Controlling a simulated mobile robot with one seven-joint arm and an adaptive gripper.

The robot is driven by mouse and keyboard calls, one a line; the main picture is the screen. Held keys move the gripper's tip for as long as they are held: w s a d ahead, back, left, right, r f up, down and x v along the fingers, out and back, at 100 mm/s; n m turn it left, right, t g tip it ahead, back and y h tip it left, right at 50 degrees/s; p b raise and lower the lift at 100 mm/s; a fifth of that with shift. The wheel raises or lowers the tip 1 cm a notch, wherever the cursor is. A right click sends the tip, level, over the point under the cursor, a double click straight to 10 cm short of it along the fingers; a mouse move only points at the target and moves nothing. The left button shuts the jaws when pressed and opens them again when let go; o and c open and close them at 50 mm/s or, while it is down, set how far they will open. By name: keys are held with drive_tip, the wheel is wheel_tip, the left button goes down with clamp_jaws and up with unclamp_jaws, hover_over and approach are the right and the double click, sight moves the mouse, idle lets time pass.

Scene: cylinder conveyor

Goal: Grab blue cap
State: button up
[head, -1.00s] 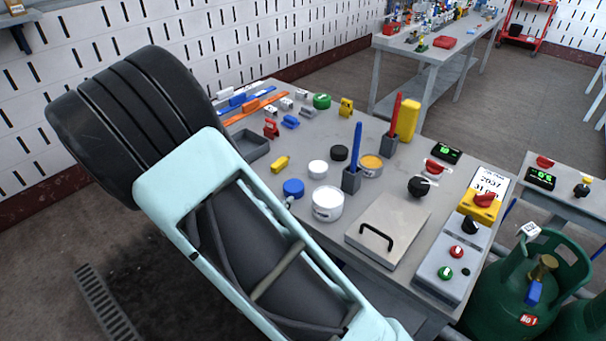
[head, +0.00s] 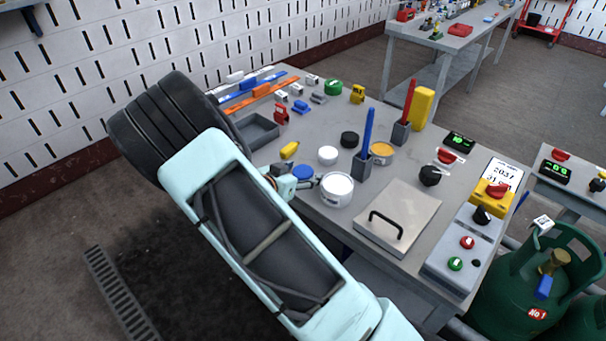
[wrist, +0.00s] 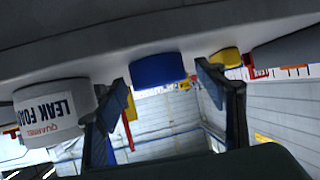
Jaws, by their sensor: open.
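The blue cap (head: 303,172) sits on the grey workbench near its front edge, just left of a white tub (head: 336,190). It also shows in the wrist view (wrist: 158,69), where the picture looks upside down. My gripper (head: 298,185) is low at the bench's front edge, close to the cap, and partly hidden by my arm. In the wrist view my gripper (wrist: 165,103) is open and empty. The cap appears between its two fingers and beyond them; I cannot tell whether they touch it.
The labelled white tub (wrist: 55,112) is close beside one finger. A white cap (head: 328,154), a black cap (head: 349,139) and a yellow piece (head: 289,150) lie behind. A blue-handled tool in a holder (head: 362,167) stands to the right. A metal plate with a handle (head: 398,217) lies further right.

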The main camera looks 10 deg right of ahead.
drive_tip(key=shift+w+d+f, duration=0.15)
drive_tip(key=shift+w+d, duration=0.1)
drive_tip(key=c, duration=1)
drive_tip(key=shift+c, duration=0.2)
